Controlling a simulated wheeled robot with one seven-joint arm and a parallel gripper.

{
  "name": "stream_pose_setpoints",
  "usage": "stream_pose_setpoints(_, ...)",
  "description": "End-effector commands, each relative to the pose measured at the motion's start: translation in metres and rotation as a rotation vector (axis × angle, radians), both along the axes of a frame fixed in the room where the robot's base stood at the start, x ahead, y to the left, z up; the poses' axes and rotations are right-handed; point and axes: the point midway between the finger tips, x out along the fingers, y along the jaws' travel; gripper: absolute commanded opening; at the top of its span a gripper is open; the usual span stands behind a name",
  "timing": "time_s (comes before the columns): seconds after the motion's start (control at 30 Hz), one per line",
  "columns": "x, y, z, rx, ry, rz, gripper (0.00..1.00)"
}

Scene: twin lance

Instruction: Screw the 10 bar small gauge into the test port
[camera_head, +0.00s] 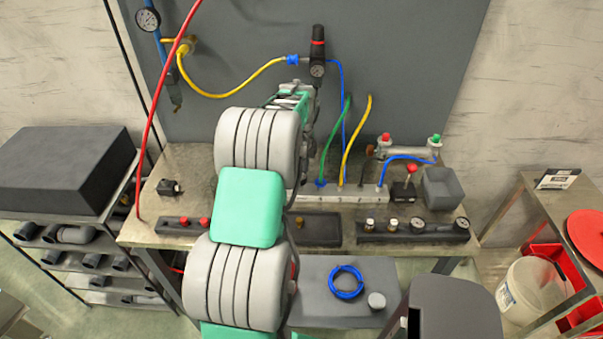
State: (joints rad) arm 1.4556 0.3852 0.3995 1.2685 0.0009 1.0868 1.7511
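Two small round gauges lie at the right end of a dark tray (375,237) on the bench: a left one (418,223) and a right one (462,223). Their scales are too small to read, so I cannot tell which is 10 bar. A metal manifold (408,152) with red and green ends stands at the back right; I cannot make out which opening is the test port. My arm reaches over the bench towards the back panel. The end of my arm (294,96) is small and partly covered by my own links; its fingers cannot be made out.
A black regulator with a gauge (316,70) hangs on the back panel (410,60). Green, yellow and blue hoses rise from a pale block (368,196). A red hose (151,110) crosses the left. A blue hose coil (346,282) lies on a lower grey surface.

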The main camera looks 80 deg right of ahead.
Motion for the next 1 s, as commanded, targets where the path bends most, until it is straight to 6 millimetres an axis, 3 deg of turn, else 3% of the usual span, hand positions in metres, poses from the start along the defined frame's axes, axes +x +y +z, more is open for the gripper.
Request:
stream_pose_setpoints(0.1,0.000,0.000,0.000,0.001,0.000,0.000,0.71)
stream_pose_setpoints(0.4,-0.001,-0.001,0.003,0.000,0.000,-0.001,0.71)
stream_pose_setpoints(0.8,-0.001,-0.001,0.071,0.000,0.000,-0.001,0.71)
stream_pose_setpoints(1.0,0.005,0.002,0.080,-0.002,-0.001,0.021,0.71)
